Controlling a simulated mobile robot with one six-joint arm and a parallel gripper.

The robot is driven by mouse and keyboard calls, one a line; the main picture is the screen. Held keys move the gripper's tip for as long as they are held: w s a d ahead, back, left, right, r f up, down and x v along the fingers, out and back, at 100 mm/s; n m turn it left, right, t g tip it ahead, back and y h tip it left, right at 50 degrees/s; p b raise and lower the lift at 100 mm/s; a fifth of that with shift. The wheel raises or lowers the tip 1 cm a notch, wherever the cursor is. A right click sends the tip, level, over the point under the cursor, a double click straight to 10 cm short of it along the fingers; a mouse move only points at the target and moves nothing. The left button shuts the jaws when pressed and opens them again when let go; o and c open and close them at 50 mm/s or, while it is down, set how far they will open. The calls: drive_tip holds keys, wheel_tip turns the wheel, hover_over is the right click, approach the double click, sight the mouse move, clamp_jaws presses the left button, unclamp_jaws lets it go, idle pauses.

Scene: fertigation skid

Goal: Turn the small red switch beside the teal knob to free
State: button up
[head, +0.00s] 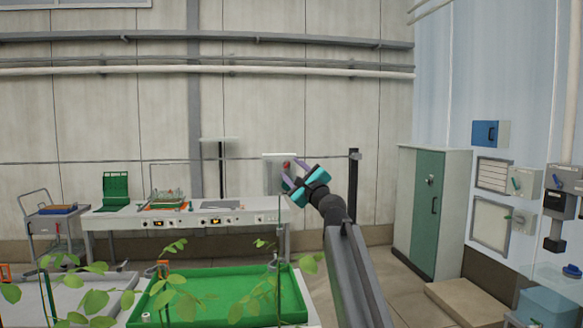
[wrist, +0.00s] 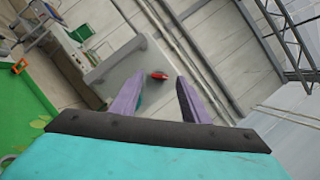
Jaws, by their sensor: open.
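The small red switch (wrist: 158,75) shows on a grey panel (wrist: 130,67) in the wrist view, framed between my fingertips but apart from them. It also shows as a small red spot in the head view (head: 286,164). A sliver of teal (wrist: 139,104), perhaps the teal knob, shows beside the left finger, which hides the rest. My gripper (head: 294,173) is open and empty, with purple fingers pointing at the panel. The switch's exact setting is too small to read.
A green tray (head: 215,309) with plants stands in front. A white workbench (head: 180,217) runs along the wall at left. A grey-green cabinet (head: 428,211) stands at right, with wall boxes beyond it. The air around my gripper looks clear.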

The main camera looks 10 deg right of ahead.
drive_tip(key=shift+x, duration=0.8)
drive_tip(key=c, duration=1.1)
drive_tip(key=shift+o, duration=0.2)
